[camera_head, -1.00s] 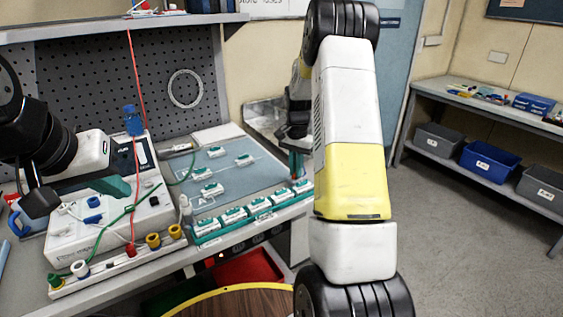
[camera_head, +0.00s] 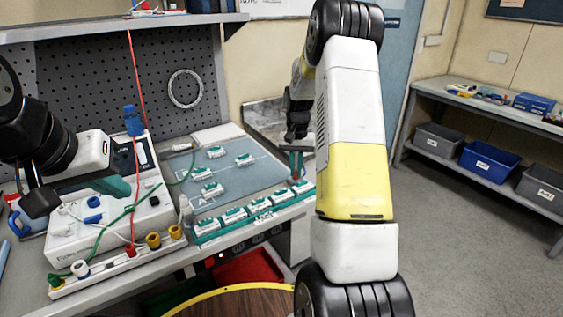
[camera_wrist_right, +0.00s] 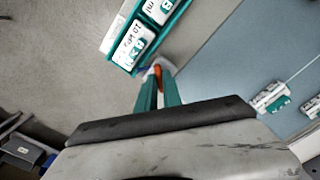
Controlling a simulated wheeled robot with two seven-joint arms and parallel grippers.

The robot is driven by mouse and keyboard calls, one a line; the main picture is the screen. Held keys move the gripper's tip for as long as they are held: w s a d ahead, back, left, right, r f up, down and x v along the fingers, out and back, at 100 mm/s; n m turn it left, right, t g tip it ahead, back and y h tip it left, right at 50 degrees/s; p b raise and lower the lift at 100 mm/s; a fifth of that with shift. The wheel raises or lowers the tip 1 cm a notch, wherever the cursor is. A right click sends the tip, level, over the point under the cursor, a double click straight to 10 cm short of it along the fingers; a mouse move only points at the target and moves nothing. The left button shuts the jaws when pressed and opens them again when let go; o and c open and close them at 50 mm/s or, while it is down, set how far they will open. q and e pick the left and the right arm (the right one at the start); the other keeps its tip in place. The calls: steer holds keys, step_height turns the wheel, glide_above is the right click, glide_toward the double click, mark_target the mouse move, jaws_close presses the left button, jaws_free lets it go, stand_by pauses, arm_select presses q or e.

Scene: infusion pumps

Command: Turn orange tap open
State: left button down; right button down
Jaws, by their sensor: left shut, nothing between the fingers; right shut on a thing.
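The orange tap (camera_wrist_right: 158,78) shows as a small orange piece between the teal fingertips in the right wrist view. My right gripper (camera_wrist_right: 157,86) is shut on it; the fingers hide part of it. In the head view, my right gripper (camera_head: 296,165) points down at the right end of the teal rack (camera_head: 207,239), with a small red-orange spot below the tips. Too little of the tap shows to tell its angle. My left gripper (camera_head: 116,187) is shut and empty above the white pump box (camera_head: 72,243) at the left.
The rack holds several white-and-teal pieces along the bench's front edge. More lie on the blue-grey mat (camera_head: 232,178). Colored posts stand on a strip (camera_head: 118,262) at the front left. A red line (camera_head: 132,80) hangs over the pump box. A red bin (camera_head: 250,268) sits below.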

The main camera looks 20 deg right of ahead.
mark_target(296, 172)
steer(key=c, duration=1.5)
jaws_free()
steer(key=shift+r, duration=0.1)
step_height(296, 172, up, 8)
steer(key=shift+f, duration=0.25)
steer(key=shift+r, duration=0.1)
